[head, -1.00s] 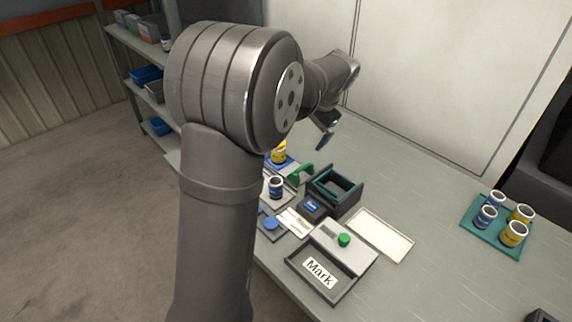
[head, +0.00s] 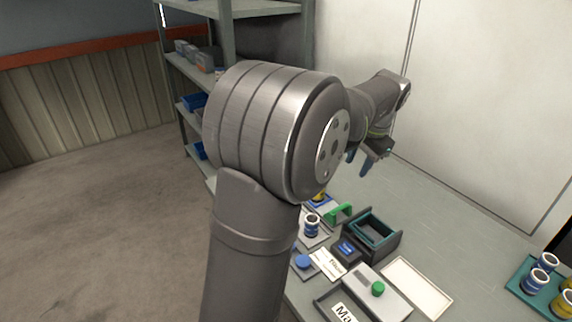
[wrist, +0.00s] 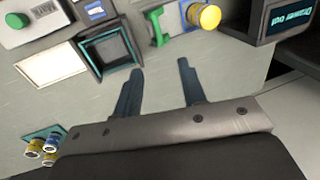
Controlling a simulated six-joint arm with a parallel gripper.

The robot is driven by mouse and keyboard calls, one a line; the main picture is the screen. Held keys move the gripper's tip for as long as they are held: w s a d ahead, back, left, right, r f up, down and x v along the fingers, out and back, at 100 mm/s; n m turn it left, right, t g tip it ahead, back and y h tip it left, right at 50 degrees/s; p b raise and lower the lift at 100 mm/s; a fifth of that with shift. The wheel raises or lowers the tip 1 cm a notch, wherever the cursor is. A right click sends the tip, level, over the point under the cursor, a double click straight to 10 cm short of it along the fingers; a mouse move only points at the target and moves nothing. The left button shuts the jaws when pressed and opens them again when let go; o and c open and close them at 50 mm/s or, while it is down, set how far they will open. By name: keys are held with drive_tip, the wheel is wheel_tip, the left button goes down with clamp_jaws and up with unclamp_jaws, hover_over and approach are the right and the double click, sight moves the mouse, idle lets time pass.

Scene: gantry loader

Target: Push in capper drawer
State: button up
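A green handle (head: 338,213) stands beside a blue plate (head: 322,203) bearing a yellow can, partly hidden by my arm in the head view. In the wrist view the green handle (wrist: 155,25) is ahead of my fingers, with the yellow can (wrist: 207,16) to its right. I cannot tell for certain that this is the capper drawer, or how far it is out. My gripper (head: 359,161) is above the back of the table, apart from these things. In the wrist view my gripper (wrist: 161,66) is open and empty.
A dark box with a teal inner frame (head: 372,229) stands beside the handle. A dark labelled box (wrist: 285,18) is at the wrist view's upper right. A teal tray (head: 520,291) with several cans is at right. Bare table lies beneath my gripper.

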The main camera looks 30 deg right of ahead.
sight(340, 207)
drive_tip(key=x, duration=1.7)
drive_tip(key=shift+s+f, duration=0.25)
drive_tip(key=shift+s, duration=0.05)
drive_tip(key=shift+c, duration=0.2)
clamp_jaws()
